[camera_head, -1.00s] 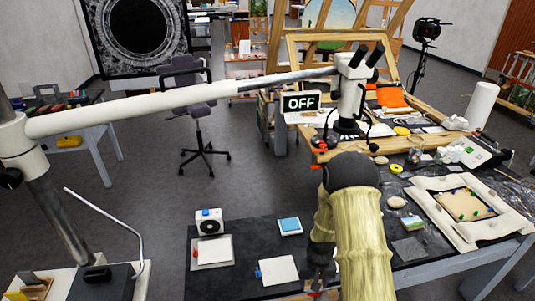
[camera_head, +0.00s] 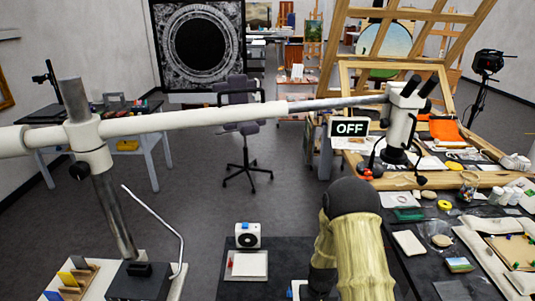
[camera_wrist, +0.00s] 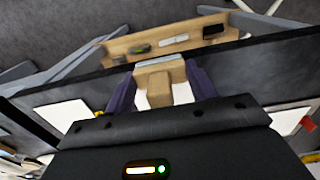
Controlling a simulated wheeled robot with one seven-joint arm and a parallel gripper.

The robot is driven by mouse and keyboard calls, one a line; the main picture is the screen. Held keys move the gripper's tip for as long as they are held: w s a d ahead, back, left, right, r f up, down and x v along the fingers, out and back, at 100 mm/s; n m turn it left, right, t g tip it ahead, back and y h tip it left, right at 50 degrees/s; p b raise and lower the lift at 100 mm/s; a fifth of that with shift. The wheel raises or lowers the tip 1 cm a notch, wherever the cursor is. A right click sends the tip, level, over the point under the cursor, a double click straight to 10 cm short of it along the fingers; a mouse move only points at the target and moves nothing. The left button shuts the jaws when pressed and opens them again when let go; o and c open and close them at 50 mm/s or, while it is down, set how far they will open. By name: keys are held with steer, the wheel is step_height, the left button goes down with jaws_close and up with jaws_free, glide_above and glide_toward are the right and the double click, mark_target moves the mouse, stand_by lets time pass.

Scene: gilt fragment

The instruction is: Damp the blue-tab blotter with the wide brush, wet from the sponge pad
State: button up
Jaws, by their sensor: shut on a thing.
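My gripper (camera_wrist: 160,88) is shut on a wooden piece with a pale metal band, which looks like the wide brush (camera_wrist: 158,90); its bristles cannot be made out. In the head view my own arm hides the gripper. The blue-tab blotter (camera_head: 299,289) is a white sheet on the dark bench top, at the bottom edge and partly behind my arm. The blue sponge pad is not visible in the head view now. The wrist view shows white sheets on a dark surface, but I cannot tell whether the brush touches one.
A red-tab blotter (camera_head: 250,265) lies left of my arm, with a small white device (camera_head: 247,235) behind it. A microscope (camera_head: 404,125) on a long boom stands beyond, beside an OFF sign (camera_head: 349,128). A crowded table lies right. A wooden tray (camera_wrist: 150,42) shows in the wrist view.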

step_height(320, 180, up, 6)
steer(key=p, duration=0.6)
steer(key=shift+w, duration=0.1)
steer(key=shift+d, duration=0.1)
steer(key=shift+s, duration=0.2)
steer(key=shift+f, duration=0.2)
steer(key=f+b, duration=0.5)
steer(key=shift+d+f+b, duration=0.1)
steer(key=shift+d+b, duration=0.1)
steer(key=shift+b, duration=0.15)
steer(key=shift+w, duration=0.1)
